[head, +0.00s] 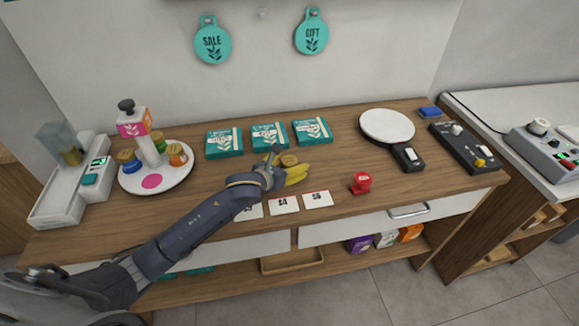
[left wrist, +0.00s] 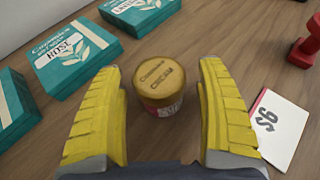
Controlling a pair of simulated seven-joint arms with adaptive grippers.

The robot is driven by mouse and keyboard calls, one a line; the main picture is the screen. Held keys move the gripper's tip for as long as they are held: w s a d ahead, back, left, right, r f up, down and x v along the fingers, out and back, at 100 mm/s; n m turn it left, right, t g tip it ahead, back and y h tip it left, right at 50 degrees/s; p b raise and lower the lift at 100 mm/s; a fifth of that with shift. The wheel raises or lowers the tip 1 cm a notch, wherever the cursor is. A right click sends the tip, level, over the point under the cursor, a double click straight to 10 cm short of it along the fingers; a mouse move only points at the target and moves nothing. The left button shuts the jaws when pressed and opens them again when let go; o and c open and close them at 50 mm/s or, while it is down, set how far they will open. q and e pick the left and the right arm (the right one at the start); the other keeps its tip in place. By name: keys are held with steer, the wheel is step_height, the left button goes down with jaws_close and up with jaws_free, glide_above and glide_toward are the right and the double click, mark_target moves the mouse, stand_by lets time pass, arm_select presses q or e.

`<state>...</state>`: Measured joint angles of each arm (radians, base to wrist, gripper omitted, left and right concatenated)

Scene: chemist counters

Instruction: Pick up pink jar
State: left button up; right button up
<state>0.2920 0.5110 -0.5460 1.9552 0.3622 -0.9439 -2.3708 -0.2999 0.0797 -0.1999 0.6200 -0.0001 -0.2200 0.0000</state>
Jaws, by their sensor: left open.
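The jar (left wrist: 156,82) stands upright on the wooden counter, with a gold lid marked "Cream" and a strip of pink and white label below it. In the head view the jar (head: 289,160) shows only in part beside the gripper. My left gripper (head: 297,172) is open, its yellow fingers pointing toward the jar. In the left wrist view the jar appears between the two finger ends, with a gap on each side. Whether the fingertips are level with it cannot be told. My right gripper is not in view.
Several teal boxes (head: 268,137) lie behind the jar. Price cards (head: 284,205) lie in front, and a red stamp (head: 361,183) stands at right. A round white plate (head: 387,126) is farther right.

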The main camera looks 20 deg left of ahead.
arm_select(q)
steer(key=c, duration=1.4)
steer(key=shift+o, duration=0.2)
